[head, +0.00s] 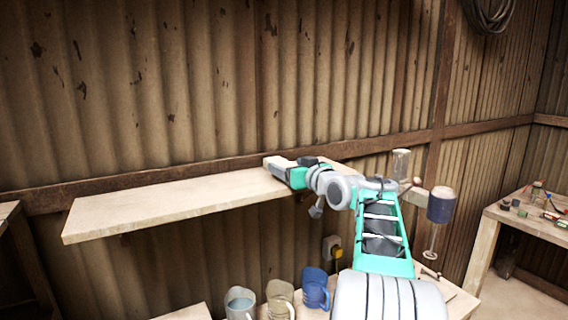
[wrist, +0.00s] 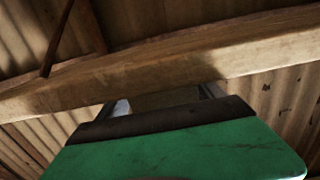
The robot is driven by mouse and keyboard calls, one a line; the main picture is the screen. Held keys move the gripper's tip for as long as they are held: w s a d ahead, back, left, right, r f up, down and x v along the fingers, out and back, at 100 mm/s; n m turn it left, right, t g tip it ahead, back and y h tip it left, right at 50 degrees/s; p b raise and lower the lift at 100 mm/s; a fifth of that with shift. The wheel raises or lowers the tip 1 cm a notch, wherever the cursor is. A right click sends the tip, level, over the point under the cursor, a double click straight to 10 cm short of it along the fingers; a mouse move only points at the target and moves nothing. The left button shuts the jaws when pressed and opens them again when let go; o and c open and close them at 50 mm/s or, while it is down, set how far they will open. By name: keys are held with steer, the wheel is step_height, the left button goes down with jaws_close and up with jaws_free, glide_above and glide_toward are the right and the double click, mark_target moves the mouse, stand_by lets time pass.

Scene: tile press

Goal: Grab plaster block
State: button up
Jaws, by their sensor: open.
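My gripper (head: 275,164) is at the long wooden shelf (head: 150,208), near the wall, in the head view. In the wrist view the gripper (wrist: 165,101) has its two jaws apart beyond the green hand. A dull tan surface (wrist: 160,99) shows between the jaws. I cannot tell whether it is the plaster block or part of the wood behind. No plaster block can be made out for certain in the head view, where the hand and arm cover part of the shelf.
Below the shelf stand a grey mug (head: 240,304), a beige mug (head: 280,300) and a blue mug (head: 315,290). A clear jar (head: 401,162) and a dark blue cylinder (head: 441,206) are right of my arm. A table (head: 515,222) with small items stands far right. The shelf's left part is bare.

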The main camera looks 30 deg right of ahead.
steer(key=shift+a+r, duration=0.1)
jaws_close()
stand_by(0.8)
